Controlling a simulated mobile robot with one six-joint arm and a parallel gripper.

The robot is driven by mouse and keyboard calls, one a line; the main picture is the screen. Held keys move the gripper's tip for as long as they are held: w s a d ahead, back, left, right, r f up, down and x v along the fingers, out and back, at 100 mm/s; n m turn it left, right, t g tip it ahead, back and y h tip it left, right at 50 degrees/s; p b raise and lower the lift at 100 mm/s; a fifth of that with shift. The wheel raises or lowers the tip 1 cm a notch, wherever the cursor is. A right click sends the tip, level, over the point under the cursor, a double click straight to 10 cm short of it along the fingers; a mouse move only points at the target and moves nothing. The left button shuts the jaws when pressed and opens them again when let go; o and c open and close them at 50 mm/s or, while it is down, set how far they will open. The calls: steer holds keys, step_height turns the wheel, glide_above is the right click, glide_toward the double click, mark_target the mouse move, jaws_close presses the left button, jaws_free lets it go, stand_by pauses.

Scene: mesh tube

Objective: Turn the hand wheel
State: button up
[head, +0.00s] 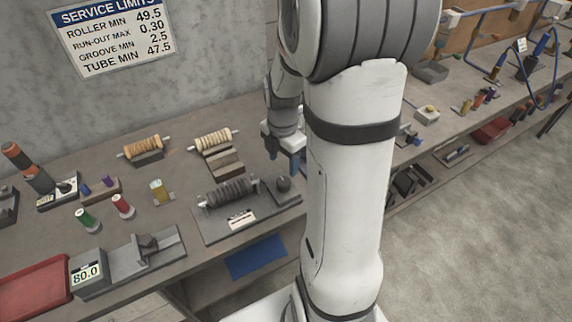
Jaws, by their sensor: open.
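A dark grey ribbed roller (232,193) lies across a grey fixture plate (215,230) on the bench. A dark rounded knob (283,185) stands at the right of this plate; it may be the hand wheel, but it is too small to tell. My gripper (285,160) points down above and behind the knob, with a gap between them. Its blue fingers are apart and I see nothing between them. My own arm hides the bench just to the right.
Two tan wound rollers (213,139) rest on stands behind. Green and red spools (122,205), a gauge reading 80.0 (87,274) and a red tray (35,288) are at left. A blue item (256,257) lies below the front edge. Small fixtures line the bench at right.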

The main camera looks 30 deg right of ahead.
mark_target(283, 181)
steer(key=shift+f+p, duration=0.5)
steer(key=shift+f, duration=3.4)
steer(key=shift+c, duration=0.6)
